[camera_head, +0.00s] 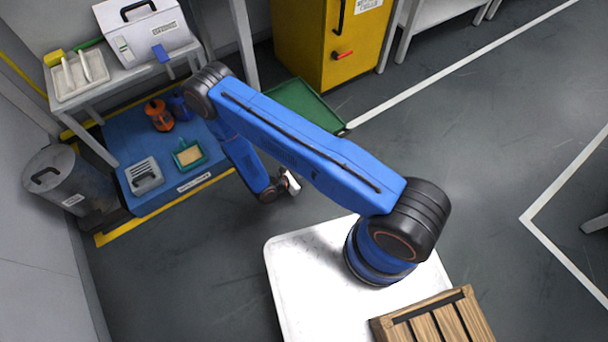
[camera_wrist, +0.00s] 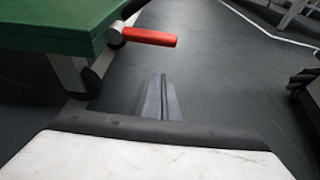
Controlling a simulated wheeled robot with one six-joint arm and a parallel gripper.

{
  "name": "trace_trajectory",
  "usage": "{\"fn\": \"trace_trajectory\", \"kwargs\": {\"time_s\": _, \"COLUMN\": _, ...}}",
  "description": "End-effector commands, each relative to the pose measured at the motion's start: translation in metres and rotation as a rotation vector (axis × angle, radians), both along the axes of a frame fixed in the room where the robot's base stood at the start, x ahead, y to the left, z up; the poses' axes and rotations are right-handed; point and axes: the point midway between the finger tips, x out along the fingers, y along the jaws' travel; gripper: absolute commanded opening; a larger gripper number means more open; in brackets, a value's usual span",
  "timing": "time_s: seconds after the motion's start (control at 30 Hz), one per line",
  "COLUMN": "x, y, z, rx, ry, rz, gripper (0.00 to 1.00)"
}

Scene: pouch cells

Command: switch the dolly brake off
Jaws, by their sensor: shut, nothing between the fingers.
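The green dolly (camera_head: 300,100) stands on the floor in front of the yellow cabinet, partly hidden behind my arm. In the wrist view, the dolly (camera_wrist: 60,28) fills the upper left, with a wheel under its corner. A red brake lever (camera_wrist: 149,37) on a grey pivot sticks out roughly level to the right from that corner. I cannot make out the lever in the head view. My gripper (camera_wrist: 163,78) is shut and empty, its fingertips apart from the lever and below it in the picture.
A yellow cabinet (camera_head: 310,40) with a red handle stands behind the dolly. A blue mat (camera_head: 135,135) with small items, a grey bin (camera_head: 70,180) and a bench (camera_head: 130,75) are at left. A wooden crate (camera_head: 435,320) is at front right. The floor right of the dolly is clear.

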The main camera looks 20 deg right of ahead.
Motion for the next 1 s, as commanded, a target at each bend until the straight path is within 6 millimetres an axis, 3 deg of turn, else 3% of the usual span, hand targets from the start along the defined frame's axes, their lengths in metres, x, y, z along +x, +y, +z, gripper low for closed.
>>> {"fn": "trace_trajectory", "kwargs": {"time_s": 0.1, "x": 0.001, "y": 0.004, "z": 0.019, "rx": 0.002, "ry": -0.004, "rz": 0.003, "gripper": 0.00}}
{"fn": "trace_trajectory", "kwargs": {"time_s": 0.3, "x": 0.000, "y": 0.003, "z": 0.035, "rx": 0.001, "ry": -0.003, "rz": 0.002, "gripper": 0.00}}
{"fn": "trace_trajectory", "kwargs": {"time_s": 1.0, "x": 0.000, "y": 0.003, "z": 0.042, "rx": -0.009, "ry": 0.027, "rz": 0.001, "gripper": 0.00}}
